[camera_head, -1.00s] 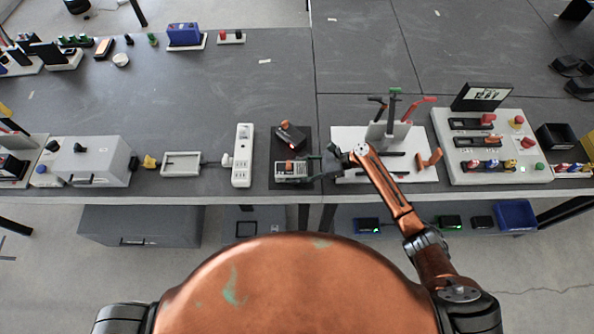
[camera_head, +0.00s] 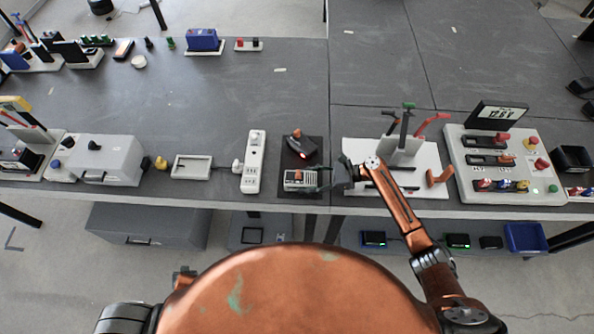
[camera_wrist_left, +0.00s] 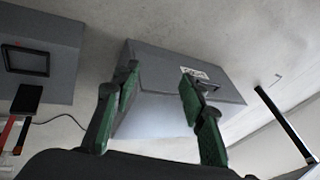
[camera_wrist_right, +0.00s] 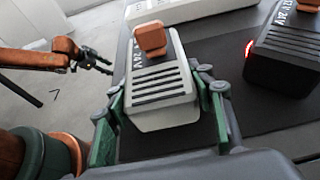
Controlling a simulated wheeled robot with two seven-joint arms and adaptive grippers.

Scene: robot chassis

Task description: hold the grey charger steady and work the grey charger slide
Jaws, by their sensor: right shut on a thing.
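The grey charger (camera_head: 301,187) sits at the front of a dark mat; it also shows in the right wrist view (camera_wrist_right: 160,100). Its orange slide knob (camera_wrist_right: 150,38) stands at the end away from my right gripper. My right gripper (camera_head: 326,178) reaches in from the right. In the right wrist view, its green fingers (camera_wrist_right: 165,95) are shut on the grey charger's sides, one on each side. My left gripper (camera_wrist_left: 160,75) is open and empty in the left wrist view, below table level and away from the charger.
A black charger (camera_head: 302,148) with a red light lies behind the grey one. A white power strip (camera_head: 254,165) stands to the left, a white plate with levers (camera_head: 425,187) to the right. A grey drawer box (camera_wrist_left: 170,95) is under the table.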

